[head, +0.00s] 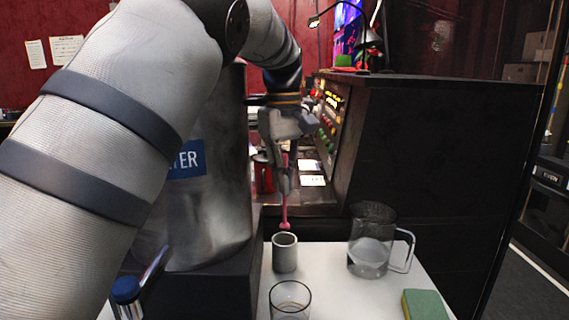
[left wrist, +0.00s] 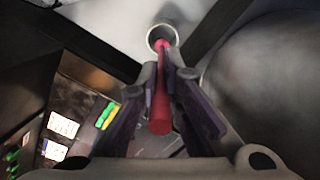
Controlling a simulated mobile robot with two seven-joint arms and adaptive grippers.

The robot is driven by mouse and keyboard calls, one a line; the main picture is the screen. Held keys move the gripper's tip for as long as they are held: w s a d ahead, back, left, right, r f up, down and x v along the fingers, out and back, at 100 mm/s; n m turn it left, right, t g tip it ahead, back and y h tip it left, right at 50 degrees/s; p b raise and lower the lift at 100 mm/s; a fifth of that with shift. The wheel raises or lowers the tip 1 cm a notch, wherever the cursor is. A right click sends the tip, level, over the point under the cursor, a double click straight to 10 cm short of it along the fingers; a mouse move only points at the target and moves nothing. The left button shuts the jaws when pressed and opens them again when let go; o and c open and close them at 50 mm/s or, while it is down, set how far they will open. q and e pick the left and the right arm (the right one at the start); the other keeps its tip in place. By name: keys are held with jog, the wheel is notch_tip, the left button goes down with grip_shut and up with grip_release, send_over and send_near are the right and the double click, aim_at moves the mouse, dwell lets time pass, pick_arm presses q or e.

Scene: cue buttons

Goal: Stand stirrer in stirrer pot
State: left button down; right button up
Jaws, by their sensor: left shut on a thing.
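My left gripper (head: 285,178) is shut on a pink-red stirrer (head: 285,212), which hangs near upright with its knobbed end down. The stirrer pot (head: 285,254), a small grey open cup, stands on the white table just below the stirrer's lower end. In the head view the stirrer's tip shows just above the pot's rim. The left wrist view shows the gripper (left wrist: 162,85) with the stirrer (left wrist: 160,105) between its fingers, its far end overlapping the pot's opening (left wrist: 150,38). I cannot tell whether the tip is inside the rim. My right gripper is not in view.
A glass jug (head: 370,250) stands right of the pot on the white table (head: 325,285). An empty-looking glass (head: 290,300) is at the front, and a green sponge (head: 425,305) lies front right. A large grey container (head: 215,225) stands left of the pot.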

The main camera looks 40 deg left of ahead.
aim_at(285, 224)
pick_arm(q)
jog(key=shift+f, duration=4.5)
jog(key=c, duration=1.7)
grip_release()
jog(key=shift+o, duration=0.2)
notch_tip(285, 224, up, 12)
jog(key=shift+s+a+r, duration=0.1)
jog(key=shift+s, duration=0.05)
